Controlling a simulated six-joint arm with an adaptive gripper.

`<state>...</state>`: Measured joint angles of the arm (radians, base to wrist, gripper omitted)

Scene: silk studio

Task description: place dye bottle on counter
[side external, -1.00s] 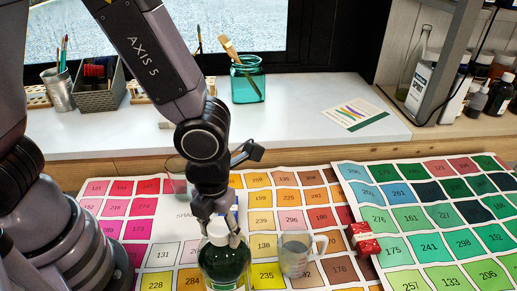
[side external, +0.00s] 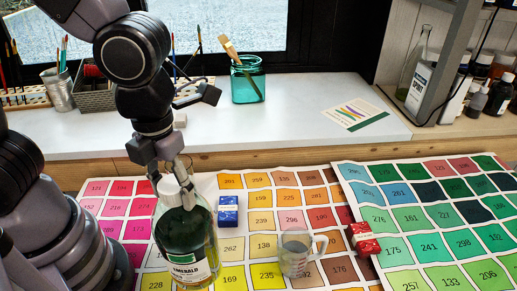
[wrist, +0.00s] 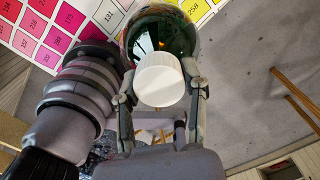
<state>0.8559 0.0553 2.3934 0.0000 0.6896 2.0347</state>
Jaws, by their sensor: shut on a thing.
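The dye bottle (side external: 186,238) is dark green with a white cap and a label reading EMERALD. My gripper (side external: 175,177) is shut on it at the white cap, from above. The bottle is upright or slightly tilted, in front of the colour charts; its bottom is near the picture's lower edge, and it looks raised. In the wrist view the white cap (wrist: 160,80) sits between the two fingers (wrist: 161,98), with the green bottle body beyond. The white counter (side external: 290,115) runs along the window behind the charts.
A teal jar with a brush (side external: 247,80), a grey basket (side external: 95,90), a tin of brushes (side external: 60,90) and a printed card (side external: 347,114) stand or lie on the counter. Its middle is clear. Blue (side external: 228,213) and red (side external: 363,240) boxes and a glass mug (side external: 296,252) are on the charts.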

